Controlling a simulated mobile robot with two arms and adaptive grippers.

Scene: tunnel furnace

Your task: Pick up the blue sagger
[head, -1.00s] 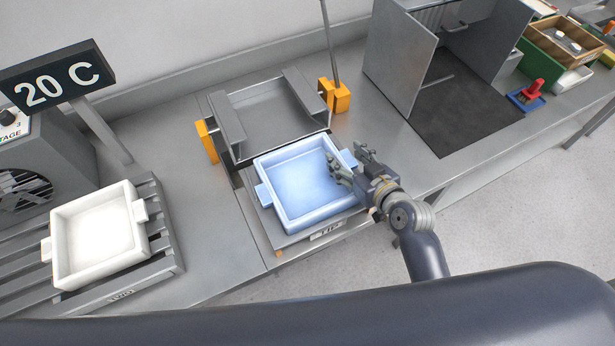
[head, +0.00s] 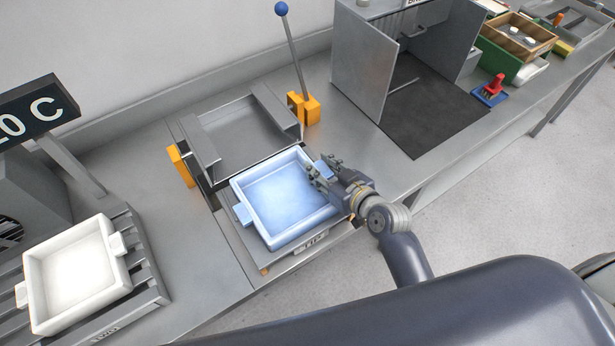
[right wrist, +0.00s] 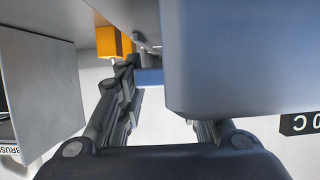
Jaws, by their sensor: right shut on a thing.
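The blue sagger (head: 283,201), a shallow square tray with side lugs, is on the metal stand marked "TIP" (head: 312,246) in the head view. My right gripper (head: 322,172) is at its right side, shut on the sagger's right side near the lug, which the fingers partly hide. In the right wrist view the sagger's blue wall (right wrist: 240,60) fills the upper right, close to the fingers. I cannot tell any gap under the sagger. My left gripper is not in view.
A white sagger (head: 78,272) sits on a slatted rack at the left. Behind the blue sagger is a grey tipping frame (head: 240,130) with orange blocks and a blue-knobbed lever (head: 292,55). A grey panelled booth (head: 365,65) stands to the right.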

